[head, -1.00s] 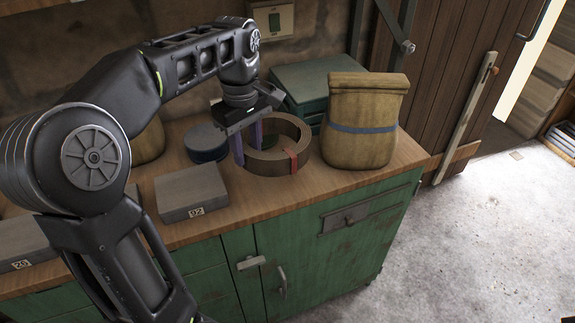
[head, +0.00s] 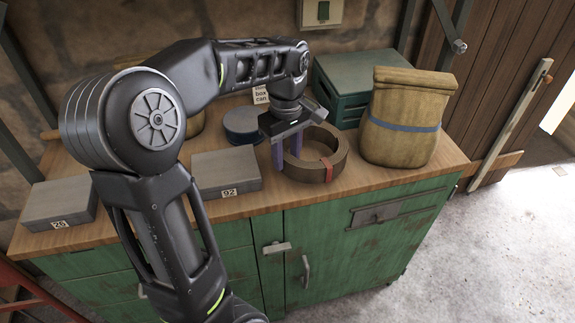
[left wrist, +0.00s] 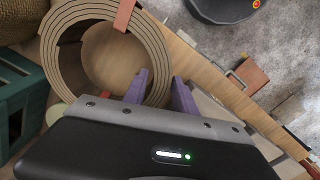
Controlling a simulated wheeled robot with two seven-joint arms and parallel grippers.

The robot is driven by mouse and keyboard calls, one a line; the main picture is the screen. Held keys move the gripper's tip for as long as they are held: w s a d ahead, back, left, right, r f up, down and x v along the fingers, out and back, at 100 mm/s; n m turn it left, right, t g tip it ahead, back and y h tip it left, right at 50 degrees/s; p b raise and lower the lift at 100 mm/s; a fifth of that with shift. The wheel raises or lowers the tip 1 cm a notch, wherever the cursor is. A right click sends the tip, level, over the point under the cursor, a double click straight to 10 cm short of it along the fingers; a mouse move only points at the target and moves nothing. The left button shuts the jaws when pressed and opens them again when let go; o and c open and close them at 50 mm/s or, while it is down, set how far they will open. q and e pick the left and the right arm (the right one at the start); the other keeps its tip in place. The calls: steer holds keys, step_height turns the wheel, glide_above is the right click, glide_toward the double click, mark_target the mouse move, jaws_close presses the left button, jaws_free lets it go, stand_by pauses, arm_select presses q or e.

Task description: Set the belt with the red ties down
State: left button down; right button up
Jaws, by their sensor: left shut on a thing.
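The belt with the red ties (head: 328,172) is a thick brown coiled ring above or on the wooden bench top. A red tie shows on its front side, and another shows in the left wrist view on the belt (left wrist: 60,50). My left gripper (head: 285,152) points down at the belt's left side and is shut on its wall. One purple finger is inside the ring and one outside, as the left wrist view of the gripper (left wrist: 160,92) shows. I cannot tell whether the belt's underside touches the bench. My right gripper is not in view.
On the bench (head: 300,199), a tan sack (head: 405,125) stands close right of the belt. A teal box (head: 350,80) is behind. A round dark-blue item (head: 241,120) and a grey box marked 92 (head: 225,170) lie left. Bare wood runs along the front edge.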

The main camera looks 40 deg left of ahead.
arm_select(q)
steer(key=shift+f, duration=1.8)
steer(key=c, duration=1.5)
jaws_free()
steer(key=shift+f, duration=0.2)
steer(key=o, duration=0.5)
